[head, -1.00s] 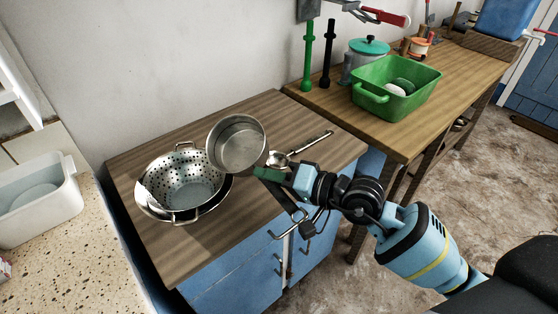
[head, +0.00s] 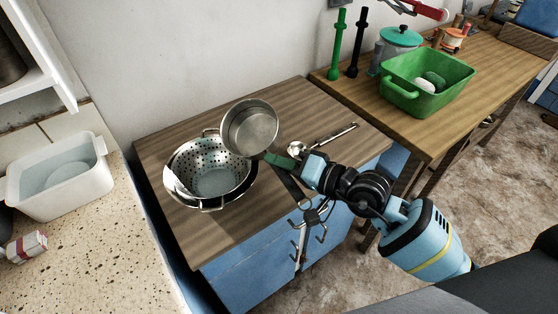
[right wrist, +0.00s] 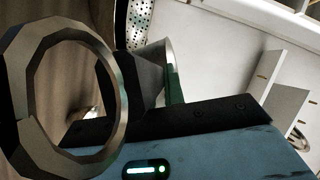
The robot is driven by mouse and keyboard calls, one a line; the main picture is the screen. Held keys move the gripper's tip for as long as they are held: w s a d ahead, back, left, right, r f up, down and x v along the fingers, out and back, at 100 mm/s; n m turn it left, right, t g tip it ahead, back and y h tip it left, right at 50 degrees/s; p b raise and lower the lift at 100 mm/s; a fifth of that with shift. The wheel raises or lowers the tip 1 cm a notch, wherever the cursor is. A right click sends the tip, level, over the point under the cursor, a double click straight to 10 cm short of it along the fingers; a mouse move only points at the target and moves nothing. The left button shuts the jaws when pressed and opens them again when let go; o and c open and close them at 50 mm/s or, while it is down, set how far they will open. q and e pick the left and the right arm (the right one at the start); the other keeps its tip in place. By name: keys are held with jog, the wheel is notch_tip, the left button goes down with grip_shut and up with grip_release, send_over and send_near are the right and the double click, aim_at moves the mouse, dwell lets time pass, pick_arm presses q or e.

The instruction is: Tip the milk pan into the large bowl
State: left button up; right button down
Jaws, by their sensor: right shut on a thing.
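The milk pan (head: 250,127) is a small grey metal pan in the head view, raised and tilted with its open side showing. I see nothing in its visible inside. My right gripper (head: 283,161) is shut on the milk pan at its right side; the grip itself is partly hidden. A perforated metal colander (head: 212,160) is just left of and below the pan in the picture. A rim of the large bowl (head: 254,184) seems to show around and under the colander, mostly hidden by it. Part of the colander also shows in the right wrist view (right wrist: 138,25). My left gripper is not in view.
A long-handled metal ladle (head: 330,137) lies on the wooden counter (head: 290,98) behind my gripper. A green tub (head: 410,98) with items stands on the bench at right. A white basin (head: 60,175) is on the speckled worktop at left. The counter's front left is clear.

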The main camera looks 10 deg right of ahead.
jog(key=shift+r, duration=0.15)
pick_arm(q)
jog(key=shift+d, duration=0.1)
pick_arm(e)
jog(key=shift+w+d+r+m+g+y, duration=0.15)
jog(key=shift+w+d+m+y, duration=0.1)
jog(key=shift+m, duration=0.7)
jog(key=shift+w+d+m+g+y, duration=0.15)
jog(key=shift+d+m, duration=0.1)
jog(key=shift+m, duration=0.7)
jog(key=shift+s, duration=0.1)
